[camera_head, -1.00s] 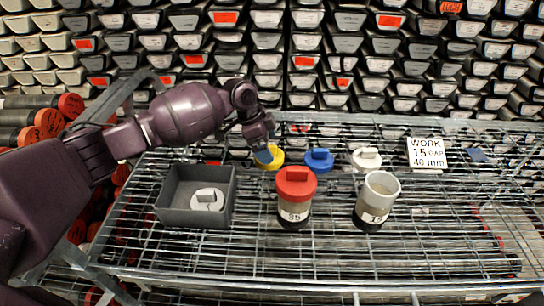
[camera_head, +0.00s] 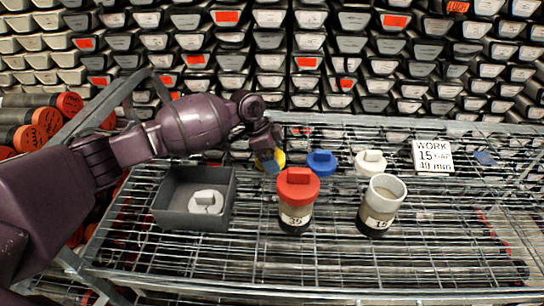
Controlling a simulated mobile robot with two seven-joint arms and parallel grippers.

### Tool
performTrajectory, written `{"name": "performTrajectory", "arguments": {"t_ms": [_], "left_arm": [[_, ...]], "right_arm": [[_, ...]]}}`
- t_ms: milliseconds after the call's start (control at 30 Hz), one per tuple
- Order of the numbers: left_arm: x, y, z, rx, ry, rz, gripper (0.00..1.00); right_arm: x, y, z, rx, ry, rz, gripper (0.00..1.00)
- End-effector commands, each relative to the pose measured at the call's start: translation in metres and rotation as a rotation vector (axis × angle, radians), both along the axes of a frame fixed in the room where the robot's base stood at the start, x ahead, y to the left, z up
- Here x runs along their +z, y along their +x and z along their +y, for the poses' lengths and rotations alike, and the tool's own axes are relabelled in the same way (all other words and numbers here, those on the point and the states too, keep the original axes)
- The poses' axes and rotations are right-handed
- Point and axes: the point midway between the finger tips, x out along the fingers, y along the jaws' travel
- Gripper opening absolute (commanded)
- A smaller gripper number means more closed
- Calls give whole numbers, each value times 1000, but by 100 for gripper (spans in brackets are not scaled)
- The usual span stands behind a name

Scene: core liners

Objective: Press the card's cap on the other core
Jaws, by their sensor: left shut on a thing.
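The card (camera_head: 433,156) stands at the back right; it reads WORK, 15, GAP and a blurred mm figure. The core with label 15 (camera_head: 379,207) stands upright with a pale, open, uncapped top. The other core (camera_head: 296,216), its label blurred, stands left of it and wears a red cap (camera_head: 298,184). My left gripper (camera_head: 268,162) reaches down from the left, shut on the yellow cap (camera_head: 280,158), which its fingers partly hide. A blue cap (camera_head: 322,162) and a white cap (camera_head: 370,162) sit in the same row. My right gripper is out of view.
A grey bin (camera_head: 165,216) at the left holds a whitish cap-like piece (camera_head: 207,201). Everything stands on a wire rack shelf (camera_head: 330,262); its front is clear. A small blue piece (camera_head: 485,158) lies right of the card. Stacked trays fill the back.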

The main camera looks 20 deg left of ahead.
Motion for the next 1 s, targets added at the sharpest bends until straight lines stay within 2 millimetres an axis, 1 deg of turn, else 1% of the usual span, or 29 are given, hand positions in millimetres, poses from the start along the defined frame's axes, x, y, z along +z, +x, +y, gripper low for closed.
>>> {"name": "performTrajectory", "arguments": {"t_ms": [800,1000], "left_arm": [[52,0,0,0,0,-3,69],[61,0,0,0,0,-1,69]], "right_arm": [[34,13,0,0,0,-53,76],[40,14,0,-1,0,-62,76]]}}
